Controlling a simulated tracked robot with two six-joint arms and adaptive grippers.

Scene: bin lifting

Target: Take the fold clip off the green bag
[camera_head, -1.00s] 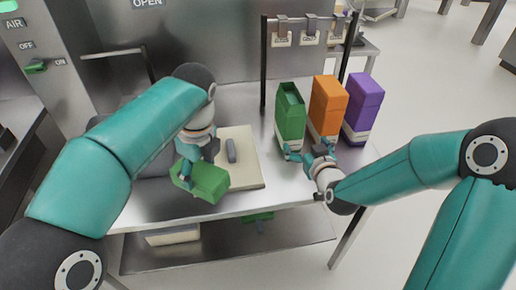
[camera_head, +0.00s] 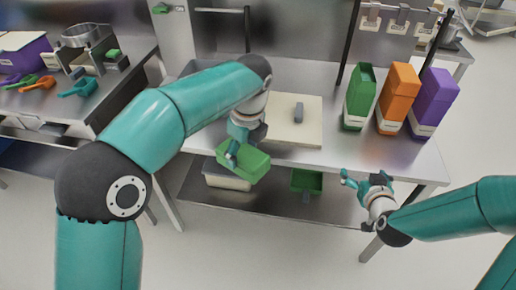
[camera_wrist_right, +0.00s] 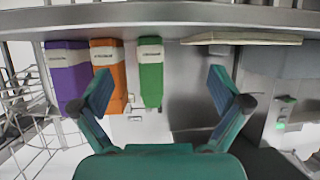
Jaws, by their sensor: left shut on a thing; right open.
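The green bag (camera_head: 358,98) stands upright on the steel table, its top open. I see no clip on its top; it also shows upside down in the right wrist view (camera_wrist_right: 150,72). My left gripper (camera_head: 234,153) is shut on a green box-like container (camera_head: 250,164) at the table's front edge. My right gripper (camera_head: 366,180) is open and empty, in front of the table and apart from the bags; it also shows in the right wrist view (camera_wrist_right: 160,88).
An orange bag (camera_head: 397,98) and a purple bag (camera_head: 433,103) stand right of the green one. Several clips hang on a rack (camera_head: 398,18) behind. A lower shelf (camera_head: 270,200) holds a green bin (camera_head: 307,181). A side counter (camera_head: 50,105) with scoops is at left.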

